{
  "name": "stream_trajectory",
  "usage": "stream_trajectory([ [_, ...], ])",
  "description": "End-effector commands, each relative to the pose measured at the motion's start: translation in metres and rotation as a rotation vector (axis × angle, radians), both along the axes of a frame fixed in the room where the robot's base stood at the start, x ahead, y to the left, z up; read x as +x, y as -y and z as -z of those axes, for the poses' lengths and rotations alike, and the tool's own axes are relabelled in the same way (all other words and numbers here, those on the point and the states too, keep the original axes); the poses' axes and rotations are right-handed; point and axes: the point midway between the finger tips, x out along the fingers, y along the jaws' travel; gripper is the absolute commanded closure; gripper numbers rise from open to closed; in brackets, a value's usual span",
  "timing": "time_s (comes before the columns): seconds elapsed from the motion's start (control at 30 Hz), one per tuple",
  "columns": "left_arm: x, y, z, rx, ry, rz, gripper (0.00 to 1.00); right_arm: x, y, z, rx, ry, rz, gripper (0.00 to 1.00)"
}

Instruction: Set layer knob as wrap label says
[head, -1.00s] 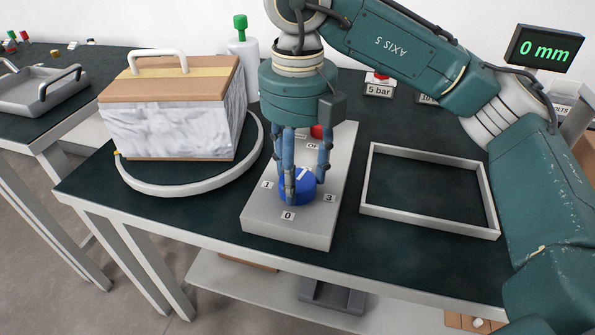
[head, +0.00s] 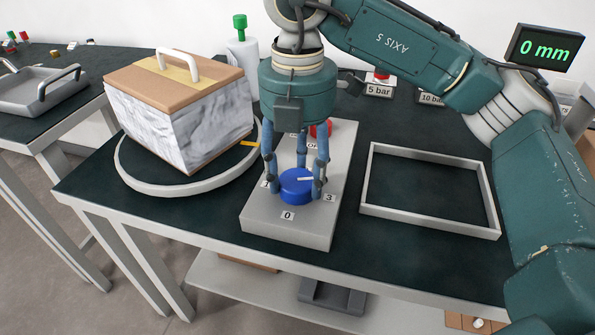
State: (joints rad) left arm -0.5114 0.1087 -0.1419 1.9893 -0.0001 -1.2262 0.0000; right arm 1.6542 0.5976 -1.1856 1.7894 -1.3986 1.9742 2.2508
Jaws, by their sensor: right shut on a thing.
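A round blue knob (head: 295,187) with a white pointer line sits on a grey control box (head: 283,229). The line points to the right in the picture. Label 0 (head: 288,216) is at the knob's front and label 3 (head: 329,198) at its right; the label at its left is mostly hidden by a finger. My right gripper (head: 296,190) points down, its fingers shut around the knob. A carton (head: 178,130) in wrinkled whitish wrap stands cornerwise on a round turntable (head: 185,190). No wrap label is readable. My left gripper is not in view.
A red button (head: 320,129) is behind the knob. An empty rectangular frame (head: 430,221) lies at right. A display (head: 544,47) reads 0 mm. A green-capped bottle (head: 240,50) and a 5 bar sign (head: 379,90) stand behind. A metal tray (head: 40,95) is on the left table.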

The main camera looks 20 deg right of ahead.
Motion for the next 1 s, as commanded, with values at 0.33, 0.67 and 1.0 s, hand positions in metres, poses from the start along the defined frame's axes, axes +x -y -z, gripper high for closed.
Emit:
stream_trajectory([
  [0.33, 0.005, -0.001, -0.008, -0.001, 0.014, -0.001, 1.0, 0.0, 0.0, 0.0, 0.0, -0.001, 0.254, 0.77],
  [0.67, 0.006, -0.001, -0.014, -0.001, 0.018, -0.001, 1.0, 0.0, 0.0, 0.0, 0.0, -0.001, 0.368, 0.77],
  [1.0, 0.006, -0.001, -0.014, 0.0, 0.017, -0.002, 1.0, 0.0, 0.0, 0.001, 0.0, -0.001, 0.385, 0.77],
])
